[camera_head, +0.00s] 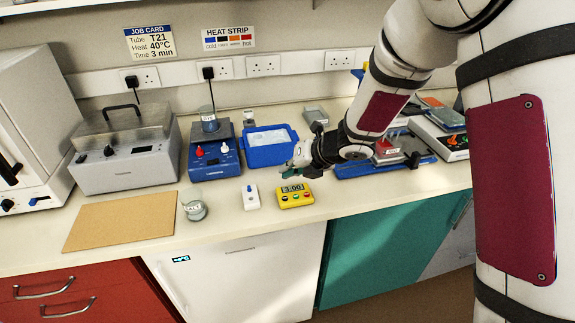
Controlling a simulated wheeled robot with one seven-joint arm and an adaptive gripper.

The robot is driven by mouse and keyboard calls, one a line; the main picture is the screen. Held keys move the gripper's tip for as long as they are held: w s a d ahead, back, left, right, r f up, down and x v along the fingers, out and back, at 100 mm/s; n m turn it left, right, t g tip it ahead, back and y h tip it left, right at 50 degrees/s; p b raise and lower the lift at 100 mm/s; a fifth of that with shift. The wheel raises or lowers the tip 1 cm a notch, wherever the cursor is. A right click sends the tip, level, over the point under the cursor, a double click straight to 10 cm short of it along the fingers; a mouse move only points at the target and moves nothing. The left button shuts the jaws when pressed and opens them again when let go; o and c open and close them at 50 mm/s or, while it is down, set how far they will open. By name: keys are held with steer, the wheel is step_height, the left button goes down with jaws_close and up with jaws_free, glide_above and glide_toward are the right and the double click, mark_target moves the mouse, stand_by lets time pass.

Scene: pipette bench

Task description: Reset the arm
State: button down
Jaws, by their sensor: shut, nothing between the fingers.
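My gripper (290,171) is at the end of my arm, which reaches in from the right over the bench. Its fingers are shut with nothing between them. It points left and hangs just above and behind the yellow timer (294,200), in front of the blue tub (262,155). The timer's display seems to read 3:00. I cannot tell whether the fingertips touch anything. My arm hides part of the bench to the right.
A white switch box (250,197) and a small glass jar (195,210) stand left of the timer. A blue hotplate (211,163), a grey water bath (125,150) and a brown board (121,221) lie further left. A blue tray (352,170) sits right, under my arm. The bench front edge has some free room.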

steer(key=d+r+m+t+h, duration=0.4)
steer(key=d+r+m, duration=0.6)
steer(key=d+r, duration=0.15)
steer(key=s+d+r+m+h, duration=0.4)
steer(key=s+d+r+m, duration=0.25)
steer(key=d+m, duration=0.2)
steer(key=s+d+r+m+g+h, duration=0.1)
steer(key=s+d+r+m, duration=0.1)
steer(key=s+m, duration=0.45)
steer(key=s+d+r+m+g, duration=0.1)
steer(key=s+d+r+m, duration=0.1)
steer(key=s+m, duration=0.4)
steer(key=s+a+f+m+g+y, duration=0.1)
steer(key=s+m, duration=0.5)
steer(key=s, duration=0.7)
steer(key=shift+a+f+g+y, duration=0.25)
steer(key=shift+a+g+y, duration=0.15)
steer(key=shift+a+g, duration=0.35)
steer(key=shift+a, duration=0.1)
